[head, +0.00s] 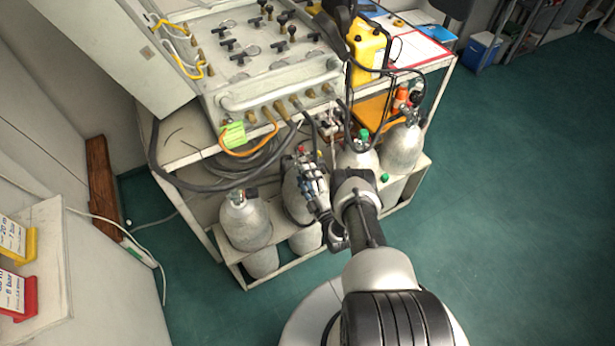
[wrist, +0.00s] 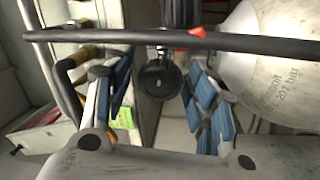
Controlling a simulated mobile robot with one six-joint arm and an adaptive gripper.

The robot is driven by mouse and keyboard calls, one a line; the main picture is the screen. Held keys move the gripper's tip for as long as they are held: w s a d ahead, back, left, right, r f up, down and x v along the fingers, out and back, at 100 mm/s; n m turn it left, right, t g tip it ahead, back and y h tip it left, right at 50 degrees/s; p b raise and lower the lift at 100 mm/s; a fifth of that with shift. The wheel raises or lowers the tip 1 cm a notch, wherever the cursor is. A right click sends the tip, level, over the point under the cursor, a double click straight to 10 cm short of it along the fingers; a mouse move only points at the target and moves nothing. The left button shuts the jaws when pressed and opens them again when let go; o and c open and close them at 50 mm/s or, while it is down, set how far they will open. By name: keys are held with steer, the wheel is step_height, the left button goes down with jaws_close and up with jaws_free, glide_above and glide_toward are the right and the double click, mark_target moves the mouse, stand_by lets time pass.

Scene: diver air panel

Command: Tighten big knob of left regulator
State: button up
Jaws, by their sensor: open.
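A black round knob (wrist: 160,82) faces the camera in the wrist view, with a black stem above it. My gripper (wrist: 156,98) is open, with one blue-padded finger on each side of the knob. Gaps show between the knob and both fingers, and I cannot tell how deep the knob sits between them. In the head view my gripper (head: 309,183) is at the upper part of a grey cylinder (head: 293,201), second from the left. My gripper and wrist hide the regulator and its knob there.
A black hose (wrist: 250,42) crosses above the knob. A grey cylinder (wrist: 275,60) stands close on the right in the wrist view. In the head view another cylinder (head: 245,222) is at left and others at right. The valve panel (head: 250,60) is above. Green floor (head: 500,200) is clear at right.

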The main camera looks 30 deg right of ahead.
steer(key=shift+s, duration=0.1)
steer(key=s+f, duration=0.1)
steer(key=s, duration=1)
steer(key=shift+s+a+f, duration=0.3)
steer(key=shift+s+a, duration=0.05)
steer(key=shift+s, duration=0.05)
